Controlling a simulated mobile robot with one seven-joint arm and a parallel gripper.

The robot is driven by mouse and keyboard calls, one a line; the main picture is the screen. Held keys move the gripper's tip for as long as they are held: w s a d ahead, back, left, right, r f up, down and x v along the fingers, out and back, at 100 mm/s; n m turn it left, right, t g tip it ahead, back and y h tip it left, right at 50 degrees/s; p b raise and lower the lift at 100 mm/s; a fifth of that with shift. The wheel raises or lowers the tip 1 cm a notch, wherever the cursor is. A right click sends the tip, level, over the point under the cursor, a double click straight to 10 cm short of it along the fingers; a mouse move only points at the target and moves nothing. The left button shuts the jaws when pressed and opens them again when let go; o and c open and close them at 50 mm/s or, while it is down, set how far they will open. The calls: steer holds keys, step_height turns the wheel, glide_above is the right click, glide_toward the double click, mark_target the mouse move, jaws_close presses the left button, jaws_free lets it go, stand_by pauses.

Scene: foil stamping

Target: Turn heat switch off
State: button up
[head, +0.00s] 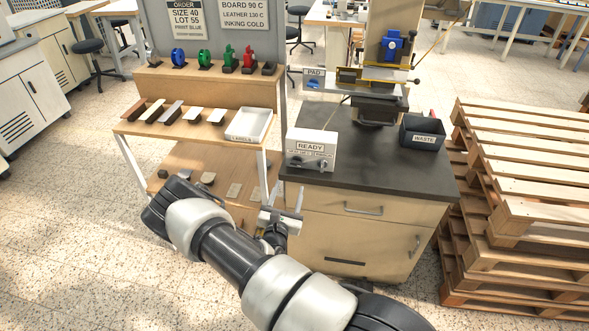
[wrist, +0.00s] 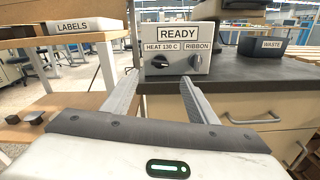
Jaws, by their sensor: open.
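The white control box (head: 311,148) stands at the front left of the dark-topped cabinet, and a "READY" sign shows on it. In the wrist view the box (wrist: 178,38) has two knobs side by side. The heat switch (wrist: 158,62) is the left, dark knob under the "HEAT 130 C" label; its grip looks roughly sideways. The ribbon knob (wrist: 196,62) is at its right, its grip nearer upright. My gripper (head: 287,196) is open and empty, in front of the cabinet and below the box. In the wrist view its fingertips (wrist: 160,78) frame the heat switch from a distance, apart from it.
The cabinet top (head: 400,172) also holds a stamping press (head: 375,95) and a dark waste bin (head: 422,135). A wooden shelf unit with a white labels tray (head: 250,126) stands at left. Stacked pallets (head: 520,200) stand at right. Floor in front is clear.

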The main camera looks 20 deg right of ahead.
mark_target(296, 164)
steer(key=b+x, duration=0.1)
steer(key=x, duration=1.1)
steer(key=shift+s, duration=0.1)
steer(key=shift+c, duration=0.3)
steer(key=c, duration=1)
